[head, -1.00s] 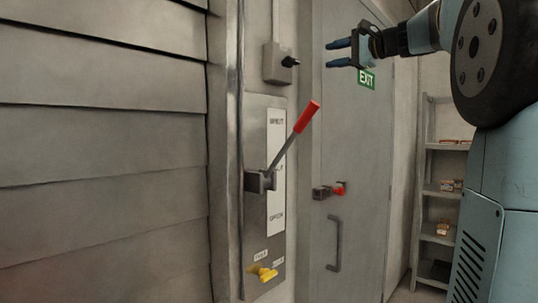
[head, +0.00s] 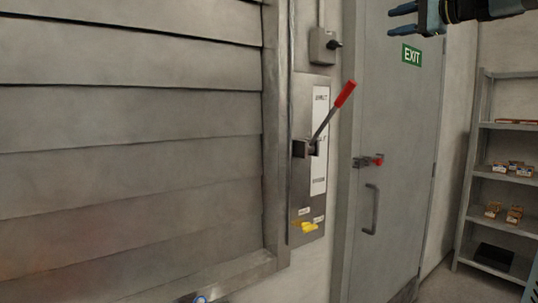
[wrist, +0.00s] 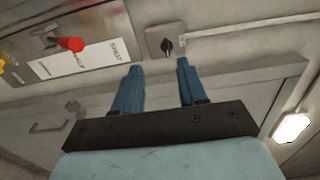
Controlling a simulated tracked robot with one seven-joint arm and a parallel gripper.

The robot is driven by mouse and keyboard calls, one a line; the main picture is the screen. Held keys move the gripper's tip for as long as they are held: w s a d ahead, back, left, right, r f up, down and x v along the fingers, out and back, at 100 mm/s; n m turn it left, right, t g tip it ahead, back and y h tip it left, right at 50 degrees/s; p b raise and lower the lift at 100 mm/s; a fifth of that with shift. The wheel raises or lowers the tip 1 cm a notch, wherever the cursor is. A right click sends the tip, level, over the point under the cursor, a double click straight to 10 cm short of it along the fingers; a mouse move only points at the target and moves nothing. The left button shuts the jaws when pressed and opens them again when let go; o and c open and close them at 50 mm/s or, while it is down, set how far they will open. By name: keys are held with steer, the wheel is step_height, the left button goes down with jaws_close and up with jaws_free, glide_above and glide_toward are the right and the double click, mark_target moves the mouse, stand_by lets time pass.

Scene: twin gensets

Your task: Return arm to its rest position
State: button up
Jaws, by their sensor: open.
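My gripper (head: 404,20) is at the top right of the head view, in front of the upper part of the grey door. Its blue fingers are apart with nothing between them. In the wrist view my gripper (wrist: 158,85) points toward the wall, with the switch box beyond its fingertips. The lever with the red handle (head: 345,94) slants up to the right on its wall panel (head: 310,225), clear of my gripper. The red handle also shows at the upper left of the wrist view (wrist: 70,44).
A grey door (head: 400,150) with an EXIT sign (head: 411,54) and a red-ended latch (head: 377,160) stands right of the panel. A yellow handle (head: 304,226) is low on the panel. A switch box (head: 324,46) is above it. Shelves (head: 482,170) stand far right. Louvres (head: 130,130) fill the left.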

steer(key=s+a+f+n+g+h, duration=0.1)
steer(key=s+a+f+g+h, duration=0.2)
steer(key=f, duration=0.6)
steer(key=s+a+f+n+g, duration=0.15)
steer(key=s+a+f, duration=0.3)
steer(key=f, duration=0.45)
steer(key=s+a+f+n+g+h, duration=0.2)
steer(key=s+f, duration=0.3)
steer(key=f, duration=0.4)
steer(key=s+f+n+g+h, duration=0.1)
steer(key=s+f+n+h, duration=0.1)
steer(key=s+f, duration=0.5)
steer(key=s+f+n+g+h, duration=0.1)
steer(key=s+f+n+h, duration=0.2)
steer(key=s+f, duration=0.4)
step_height(320, 180, down, 7)
steer(key=shift+s+f+n+h, duration=0.1)
steer(key=shift+s+n+h, duration=0.2)
steer(key=shift+n, duration=0.45)
